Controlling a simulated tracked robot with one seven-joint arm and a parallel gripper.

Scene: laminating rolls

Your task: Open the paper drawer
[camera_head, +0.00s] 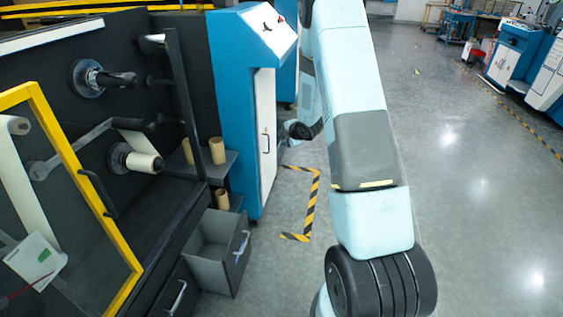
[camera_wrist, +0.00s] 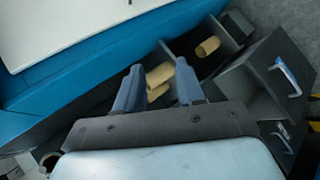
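A grey drawer (camera_head: 203,262) sticks out from the foot of the dark machine, open at the top. Its front has a metal handle (camera_head: 241,247). In the wrist view the drawer (camera_wrist: 240,84) is at the right, with its handle (camera_wrist: 289,80). A second drawer front with a handle (camera_head: 178,297) lies nearer and looks shut; its handle (camera_wrist: 284,142) also shows in the wrist view. Which one is the paper drawer I cannot tell. My gripper (camera_wrist: 158,66) is open, its fingers apart, left of both handles and touching neither. In the head view my arm hides its fingers.
Cardboard tubes stand on a dark shelf (camera_head: 225,163) above the open drawer; they show beyond my fingers as tubes (camera_wrist: 207,46). A blue and white cabinet (camera_head: 232,120) is beside the shelf. A yellow-framed door (camera_head: 66,150) is at the left. The floor (camera_head: 470,200) at right is clear.

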